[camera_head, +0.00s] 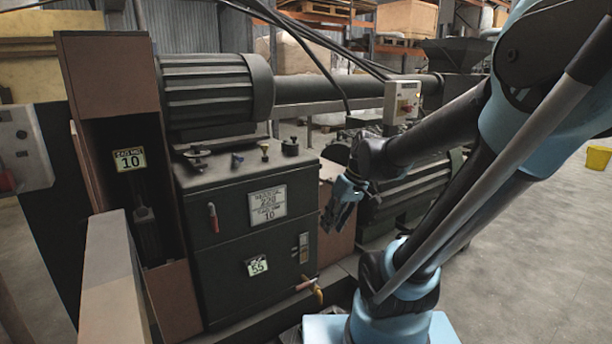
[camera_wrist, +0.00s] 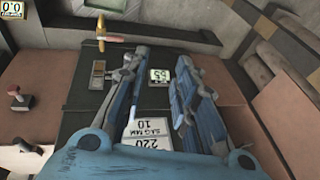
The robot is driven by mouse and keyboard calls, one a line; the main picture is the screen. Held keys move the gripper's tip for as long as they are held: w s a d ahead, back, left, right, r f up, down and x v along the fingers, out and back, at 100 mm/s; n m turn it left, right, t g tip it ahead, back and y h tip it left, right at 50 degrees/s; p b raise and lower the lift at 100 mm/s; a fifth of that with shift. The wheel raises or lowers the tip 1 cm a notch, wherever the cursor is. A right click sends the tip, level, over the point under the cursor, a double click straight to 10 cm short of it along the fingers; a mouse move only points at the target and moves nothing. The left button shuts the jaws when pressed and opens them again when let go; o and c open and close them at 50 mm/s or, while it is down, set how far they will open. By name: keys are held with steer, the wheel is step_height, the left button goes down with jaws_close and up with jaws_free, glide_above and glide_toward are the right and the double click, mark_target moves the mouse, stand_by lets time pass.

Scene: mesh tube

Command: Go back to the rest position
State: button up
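My gripper (camera_head: 342,205) hangs at the end of my arm, right of the dark machine cabinet (camera_head: 245,285) in the head view. In the wrist view my gripper (camera_wrist: 158,60) has its two blue fingers spread, with nothing between them but the cabinet behind. A "55" label (camera_wrist: 159,75) and a "220 10" plate (camera_wrist: 146,128) on the cabinet appear upside down there. I cannot tell whether any part of my gripper touches the machine.
A ribbed motor (camera_head: 212,90) stands over the cabinet. A control box (camera_head: 402,101) is behind my arm. Concrete floor (camera_head: 520,260) is open at right, with a yellow bucket (camera_head: 598,157).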

steer(key=s+d+f+m+t+h, duration=0.1)
steer(key=s+d+f+m+h, duration=0.2)
steer(key=s+d+m, duration=0.3)
steer(key=s+d+f, duration=0.1)
steer(key=s+d, duration=0.1)
steer(key=d, duration=0.3)
steer(key=shift+f+h, duration=0.35)
steer(key=shift+h, duration=0.05)
steer(key=shift+s, duration=0.1)
steer(key=shift+w+f, duration=0.2)
steer(key=shift+w, duration=0.25)
steer(key=shift+s, duration=0.15)
